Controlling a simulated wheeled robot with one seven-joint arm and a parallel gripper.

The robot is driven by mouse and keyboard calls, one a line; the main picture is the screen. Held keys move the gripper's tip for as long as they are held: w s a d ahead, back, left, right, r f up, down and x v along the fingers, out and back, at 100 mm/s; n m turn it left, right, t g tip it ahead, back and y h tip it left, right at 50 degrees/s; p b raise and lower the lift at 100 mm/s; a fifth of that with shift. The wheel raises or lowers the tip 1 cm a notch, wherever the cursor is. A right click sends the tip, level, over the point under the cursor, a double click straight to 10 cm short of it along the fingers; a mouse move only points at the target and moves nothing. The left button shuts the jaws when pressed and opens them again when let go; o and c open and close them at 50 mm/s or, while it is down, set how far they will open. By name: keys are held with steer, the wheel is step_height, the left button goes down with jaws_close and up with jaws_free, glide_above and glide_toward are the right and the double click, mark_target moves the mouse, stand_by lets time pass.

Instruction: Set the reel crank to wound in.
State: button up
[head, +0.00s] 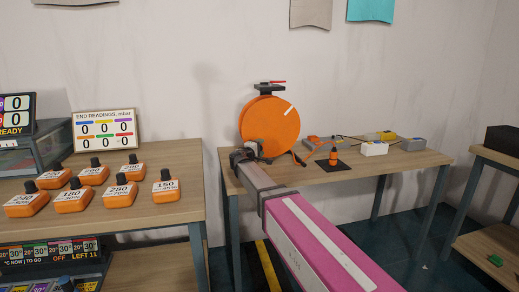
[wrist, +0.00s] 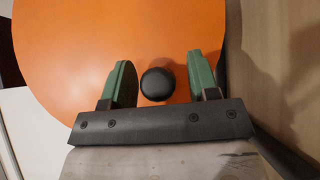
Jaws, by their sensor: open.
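The orange reel (head: 270,125) stands on the right-hand wooden table, with a white mark near its upper right edge. A black top piece with a red pointer (head: 277,82) sits above it. In the wrist view the reel's orange face (wrist: 90,35) fills much of the picture. A round black knob (wrist: 157,84), seemingly the crank's handle, lies between the green fingers of my gripper (wrist: 158,68). The fingers are open, with a visible gap on each side of the knob. In the head view my gripper (head: 255,149) is at the reel's lower front, hiding the knob.
Right of the reel on the table (head: 415,163) are an orange post on a black plate (head: 334,160), a white box (head: 374,149), a yellow box (head: 381,135) and a grey box (head: 411,144). Several orange weights stand on the left table (head: 150,150), beside a readings board (head: 104,130).

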steer(key=shift+c, duration=0.4)
jaws_close()
steer(key=shift+a, duration=0.1)
